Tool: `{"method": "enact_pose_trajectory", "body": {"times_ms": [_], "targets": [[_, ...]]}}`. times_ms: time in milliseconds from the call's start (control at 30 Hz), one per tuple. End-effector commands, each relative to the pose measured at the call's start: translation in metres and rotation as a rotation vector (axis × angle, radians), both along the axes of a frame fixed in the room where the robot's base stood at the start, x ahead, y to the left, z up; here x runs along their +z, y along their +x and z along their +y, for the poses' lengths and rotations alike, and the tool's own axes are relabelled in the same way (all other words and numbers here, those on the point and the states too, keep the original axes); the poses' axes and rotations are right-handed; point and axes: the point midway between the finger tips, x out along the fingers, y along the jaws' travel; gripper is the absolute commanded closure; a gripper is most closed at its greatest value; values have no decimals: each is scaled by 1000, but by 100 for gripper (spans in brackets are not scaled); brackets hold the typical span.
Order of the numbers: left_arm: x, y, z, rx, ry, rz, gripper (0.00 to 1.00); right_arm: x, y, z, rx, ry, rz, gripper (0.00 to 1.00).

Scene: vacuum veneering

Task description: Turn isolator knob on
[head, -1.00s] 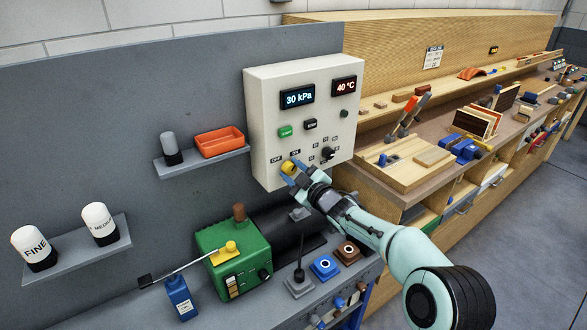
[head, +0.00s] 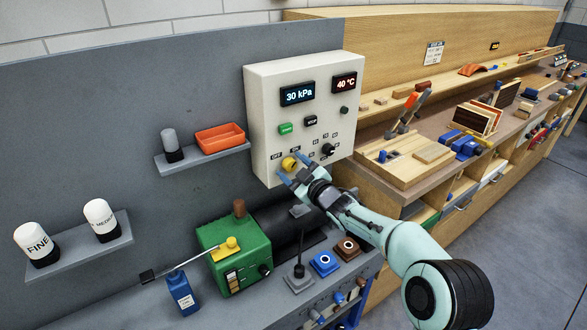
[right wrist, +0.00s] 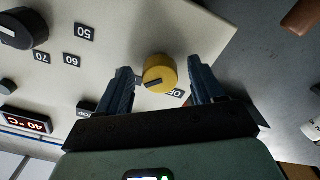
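The yellow isolator knob (head: 289,163) is on the white control panel (head: 262,110), below the OFF and ON labels. In the right wrist view, the knob (right wrist: 158,68) shows a dark pointer mark on its lower left side, turned away from the partly hidden OFF label (right wrist: 177,93). My right gripper (head: 288,174) is open at the knob. In the right wrist view, the fingers of the right gripper (right wrist: 164,82) stand on either side of the knob with a gap at each side. My left gripper is not in view.
The panel also has a green button (head: 285,129), a black STOP button (head: 310,121) and a black dial (head: 328,150). The displays read 30 kPa and 40 °C. A green machine (head: 232,250) stands below, left of my right arm. A shelf with an orange tray (head: 221,138) is left of the panel.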

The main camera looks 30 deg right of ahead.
Motion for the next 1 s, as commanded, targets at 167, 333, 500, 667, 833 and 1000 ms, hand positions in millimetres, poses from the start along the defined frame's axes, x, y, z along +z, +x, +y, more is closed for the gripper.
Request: {"method": "enact_pose_trajectory", "body": {"times_ms": [167, 333, 500, 667, 833, 1000], "targets": [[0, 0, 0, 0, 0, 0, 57, 0, 0, 0, 0, -1, 0, 33], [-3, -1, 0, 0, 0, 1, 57, 0, -11, -2, -1, -2, 0, 33], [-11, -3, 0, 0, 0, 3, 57, 0, -44, -5, -3, -3, 0, 33], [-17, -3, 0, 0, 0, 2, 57, 0, -81, -7, -3, -2, -1, 33], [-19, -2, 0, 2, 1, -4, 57, 0, -113, -9, -2, -1, 0, 33], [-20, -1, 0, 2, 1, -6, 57, 0, -130, -11, -1, -1, -1, 33]]}}
